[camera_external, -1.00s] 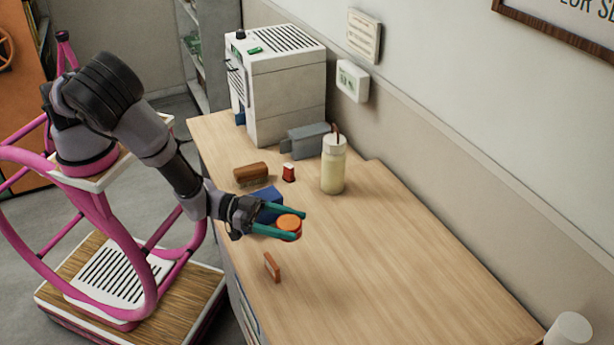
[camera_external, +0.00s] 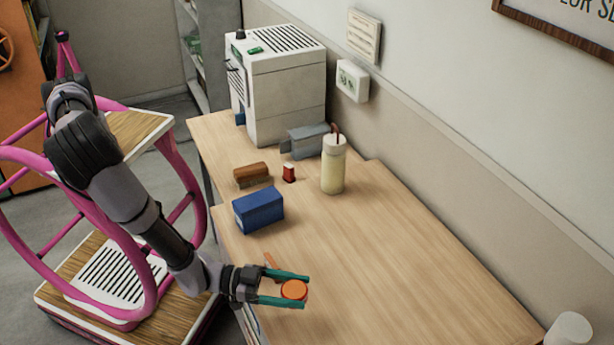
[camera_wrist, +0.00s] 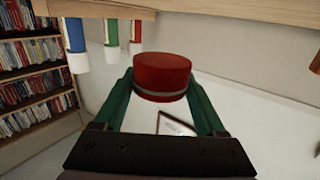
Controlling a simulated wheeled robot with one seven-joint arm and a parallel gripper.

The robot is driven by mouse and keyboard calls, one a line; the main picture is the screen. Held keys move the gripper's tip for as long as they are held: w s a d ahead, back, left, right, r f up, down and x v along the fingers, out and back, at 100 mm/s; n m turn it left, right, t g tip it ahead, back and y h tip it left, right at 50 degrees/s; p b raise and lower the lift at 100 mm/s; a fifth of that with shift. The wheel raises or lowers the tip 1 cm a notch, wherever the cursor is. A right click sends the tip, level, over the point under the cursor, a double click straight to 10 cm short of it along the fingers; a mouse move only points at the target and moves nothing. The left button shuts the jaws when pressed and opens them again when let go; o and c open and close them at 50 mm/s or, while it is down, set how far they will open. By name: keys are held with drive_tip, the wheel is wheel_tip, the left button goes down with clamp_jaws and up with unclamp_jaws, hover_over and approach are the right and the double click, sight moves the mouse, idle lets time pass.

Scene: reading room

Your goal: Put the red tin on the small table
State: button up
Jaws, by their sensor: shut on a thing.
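The red tin (camera_external: 293,290) is a short round tin with an orange-red top in the outside view. In the wrist view the red tin (camera_wrist: 162,76) is dark red with a grey band, between the green fingers. My gripper (camera_external: 304,289) is shut on it, one finger on each side. It holds the tin over the near left part of the wooden worktop (camera_external: 390,260). I cannot tell the height above the wood. I cannot make out a separate small table in either view.
A blue box (camera_external: 258,210), brown brush (camera_external: 251,174), small red object (camera_external: 289,172) and cream bottle (camera_external: 334,165) stand farther back. A white machine (camera_external: 278,85) and grey device (camera_external: 307,140) are behind. The worktop's right side is clear.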

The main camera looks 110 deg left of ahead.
sight(295, 317)
drive_tip(key=shift+f, duration=3.5)
drive_tip(key=shift+f, duration=0.15)
drive_tip(key=o, duration=1.4)
drive_tip(key=shift+f, duration=0.1)
